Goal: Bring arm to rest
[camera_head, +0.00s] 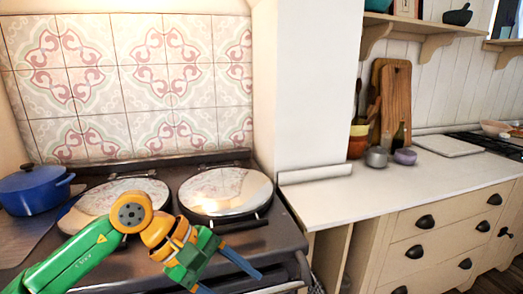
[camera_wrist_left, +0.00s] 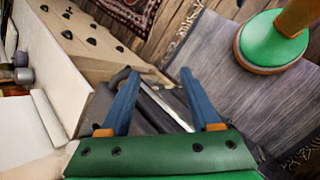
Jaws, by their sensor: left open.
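My left arm comes in from the lower left of the head view, green with orange joints. It is bent, and its gripper (camera_head: 236,274) hangs in front of the dark stove's near edge, fingers pointing to the lower right. In the left wrist view the two blue fingers of this gripper (camera_wrist_left: 158,78) stand apart with nothing held between them. The stove's front edge and rail (camera_wrist_left: 162,100) show behind the gap; I cannot tell how far off they are. My right gripper is not in view.
The dark stove (camera_head: 285,237) has two round shiny lids (camera_head: 225,190). A blue pot (camera_head: 35,190) stands at left. The white counter (camera_head: 330,200) at right is clear in front, with jars and cutting boards (camera_head: 396,95) behind. A grey rug (camera_wrist_left: 215,65) lies on the floor.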

